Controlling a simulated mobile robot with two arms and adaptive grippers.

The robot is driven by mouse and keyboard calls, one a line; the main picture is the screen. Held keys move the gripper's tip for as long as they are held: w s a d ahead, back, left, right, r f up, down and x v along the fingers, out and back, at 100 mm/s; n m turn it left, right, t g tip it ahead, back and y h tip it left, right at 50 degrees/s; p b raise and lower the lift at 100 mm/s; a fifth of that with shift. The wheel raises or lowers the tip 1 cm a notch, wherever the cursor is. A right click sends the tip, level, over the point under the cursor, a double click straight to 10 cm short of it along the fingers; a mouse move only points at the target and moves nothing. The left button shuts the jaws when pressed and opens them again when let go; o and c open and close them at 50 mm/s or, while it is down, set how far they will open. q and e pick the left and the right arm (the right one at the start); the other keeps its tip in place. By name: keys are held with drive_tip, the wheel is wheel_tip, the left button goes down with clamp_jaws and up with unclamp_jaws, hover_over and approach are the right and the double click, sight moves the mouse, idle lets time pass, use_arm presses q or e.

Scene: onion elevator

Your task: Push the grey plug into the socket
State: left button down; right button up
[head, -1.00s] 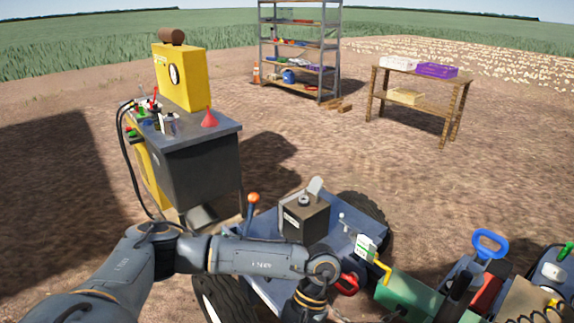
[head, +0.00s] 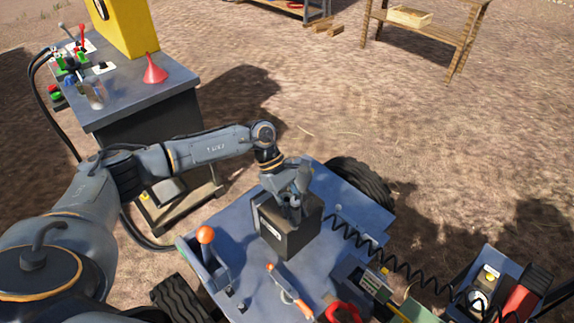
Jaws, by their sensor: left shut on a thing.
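My left gripper (head: 292,200) is shut at the top of a dark box (head: 275,240) that stands on a blue deck. The gripper points down, and the grey plug between its fingers is mostly hidden by them. A black coiled cable (head: 400,263) runs from beside the gripper toward the lower right. The socket is hidden at the box top under the gripper, so I cannot tell how deep the plug sits. My right gripper is not in view.
A grey bench (head: 150,90) with a red funnel (head: 154,70) stands at the left. Open dirt lies beyond.

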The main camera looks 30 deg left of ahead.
use_arm(q)
drive_tip(key=w+a+r+n+t+y+b, duration=0.1)
drive_tip(key=w+a+r+n+t+b, duration=0.1)
drive_tip(key=w+a+n+t, duration=0.65)
drive_tip(key=w+f+n, duration=0.1)
drive_tip(key=w+f+n+g+b, duration=0.1)
drive_tip(key=f, duration=0.1)
drive_tip(key=w+f+n+g+b, duration=0.1)
drive_tip(key=shift+f, duration=0.3)
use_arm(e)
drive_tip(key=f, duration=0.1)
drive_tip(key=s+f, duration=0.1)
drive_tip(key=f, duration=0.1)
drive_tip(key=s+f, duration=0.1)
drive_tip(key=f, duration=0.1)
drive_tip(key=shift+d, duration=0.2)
use_arm(q)
drive_tip(key=shift+f+b, duration=0.15)
drive_tip(key=shift+b, duration=0.35)
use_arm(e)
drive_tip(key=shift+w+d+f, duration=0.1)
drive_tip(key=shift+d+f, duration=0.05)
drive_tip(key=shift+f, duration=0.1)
use_arm(q)
drive_tip(key=shift+f+b, duration=0.5)
drive_tip(key=shift+f, duration=0.1)
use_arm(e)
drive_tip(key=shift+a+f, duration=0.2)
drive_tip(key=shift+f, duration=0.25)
